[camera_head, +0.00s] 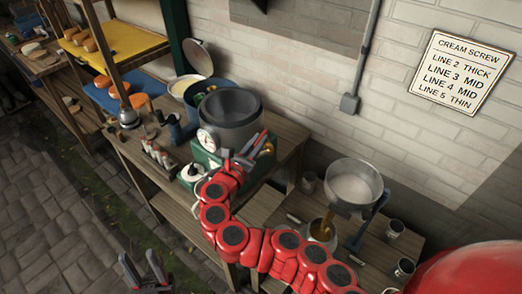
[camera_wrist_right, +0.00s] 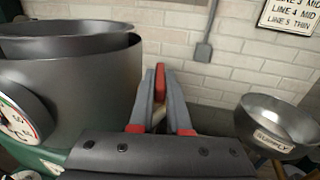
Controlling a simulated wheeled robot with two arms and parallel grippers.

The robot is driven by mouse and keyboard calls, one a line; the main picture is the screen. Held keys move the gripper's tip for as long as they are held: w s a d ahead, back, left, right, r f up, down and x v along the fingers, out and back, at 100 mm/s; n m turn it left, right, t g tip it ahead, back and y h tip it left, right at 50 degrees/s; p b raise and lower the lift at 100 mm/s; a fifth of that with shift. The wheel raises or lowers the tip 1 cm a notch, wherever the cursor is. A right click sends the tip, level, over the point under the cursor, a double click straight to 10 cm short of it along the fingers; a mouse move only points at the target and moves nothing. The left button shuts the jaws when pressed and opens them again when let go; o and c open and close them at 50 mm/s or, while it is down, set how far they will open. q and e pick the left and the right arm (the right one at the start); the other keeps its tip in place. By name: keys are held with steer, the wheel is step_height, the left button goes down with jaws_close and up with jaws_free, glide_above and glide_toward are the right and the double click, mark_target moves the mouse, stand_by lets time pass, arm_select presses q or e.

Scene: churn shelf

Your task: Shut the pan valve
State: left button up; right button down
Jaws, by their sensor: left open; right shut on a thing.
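The steel supply pan (camera_head: 354,184) stands on a stand at the right of the bench, with pale liquid inside. It also shows at the right of the right wrist view (camera_wrist_right: 277,125), its label partly readable. A brown-yellow streak (camera_head: 326,222) shows below it, above a metal jug (camera_head: 322,236); I cannot tell whether it is flow or a part. I cannot make out the pan valve. My right gripper (camera_head: 255,146) is beside the grey churn (camera_head: 229,112), left of the pan and apart from it. It is shut on a red piece (camera_wrist_right: 160,78), mostly hidden. My left gripper (camera_head: 145,268) is open and empty, low over the paving.
A dial (camera_head: 207,139) is on the churn's front, above a green base (camera_head: 203,158). Small cups (camera_head: 395,228) stand near the pan. A screw chart (camera_head: 461,71) hangs on the brick wall. My right arm crosses in front of the bench.

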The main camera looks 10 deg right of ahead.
steer(key=shift+w+a+m+g+h+b, duration=0.15)
steer(key=shift+m+g+h+b, duration=0.35)
steer(key=shift+g+h+b, duration=0.05)
steer(key=shift+w+a+m+g+h+b, duration=0.1)
steer(key=shift+w+m+g+h+b, duration=0.05)
steer(key=shift+m+g+h+b, duration=0.4)
steer(key=shift+r+g, duration=0.15)
steer(key=shift+g, duration=0.15)
steer(key=c, duration=0.9)
jaws_free()
steer(key=shift+w, duration=0.1)
